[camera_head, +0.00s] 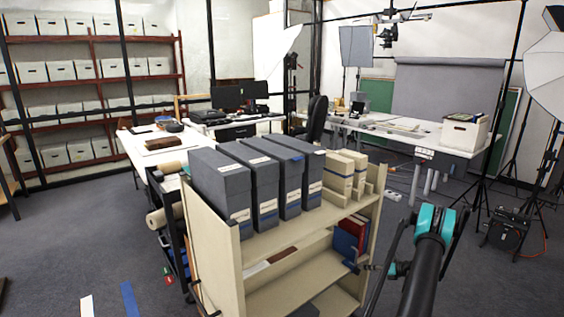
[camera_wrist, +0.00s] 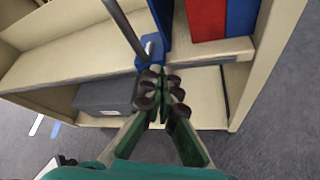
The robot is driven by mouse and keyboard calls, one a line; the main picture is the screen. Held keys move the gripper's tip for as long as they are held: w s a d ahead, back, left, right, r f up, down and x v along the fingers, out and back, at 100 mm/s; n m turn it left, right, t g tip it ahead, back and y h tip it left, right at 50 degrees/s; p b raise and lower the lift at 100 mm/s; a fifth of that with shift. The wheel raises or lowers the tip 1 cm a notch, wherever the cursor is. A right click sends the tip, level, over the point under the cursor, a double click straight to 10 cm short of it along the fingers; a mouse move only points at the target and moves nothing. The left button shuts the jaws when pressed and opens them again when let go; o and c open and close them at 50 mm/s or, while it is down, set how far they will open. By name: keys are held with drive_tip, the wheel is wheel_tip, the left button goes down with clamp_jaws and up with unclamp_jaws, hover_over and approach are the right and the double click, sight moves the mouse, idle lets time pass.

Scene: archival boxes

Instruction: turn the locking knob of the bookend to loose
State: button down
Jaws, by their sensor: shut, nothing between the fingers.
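The bookend is a blue piece (camera_wrist: 150,50) at the front of the middle shelf in the wrist view, beside the red and blue books. A dark grey bar (camera_wrist: 124,28) reaches down to its blue base. I cannot make out which part is the locking knob or how it is turned. My gripper (camera_wrist: 162,82) is shut and empty, its fingertips just below the blue base in the picture. I cannot tell whether they touch it. In the head view the blue bookend (camera_head: 344,244) shows at the shelf's right end, with my arm to its right.
The cream shelf cart (camera_head: 217,262) carries several grey archival boxes (camera_head: 263,190) and cream boxes (camera_head: 342,172) on top. Red books (camera_wrist: 206,18) and a blue book (camera_wrist: 242,16) stand by the right upright. A grey box (camera_wrist: 104,95) lies below.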

drive_tip(key=shift+s+a+r, duration=0.3)
drive_tip(key=shift+s+a, duration=0.1)
drive_tip(key=shift+a, duration=0.1)
drive_tip(key=shift+r, duration=0.1)
idle(0.5)
drive_tip(key=s+d, duration=0.2)
drive_tip(key=s, duration=0.1)
drive_tip(key=s+d, duration=0.1)
drive_tip(key=shift+s+d+r, duration=0.3)
drive_tip(key=shift+d, duration=0.1)
idle(0.3)
drive_tip(key=w+a+f, duration=0.1)
drive_tip(key=w+a, duration=0.1)
drive_tip(key=w, duration=0.3)
drive_tip(key=shift+w+a+f, duration=0.15)
drive_tip(key=shift+w+f, duration=0.1)
drive_tip(key=shift+w, duration=0.1)
idle(0.4)
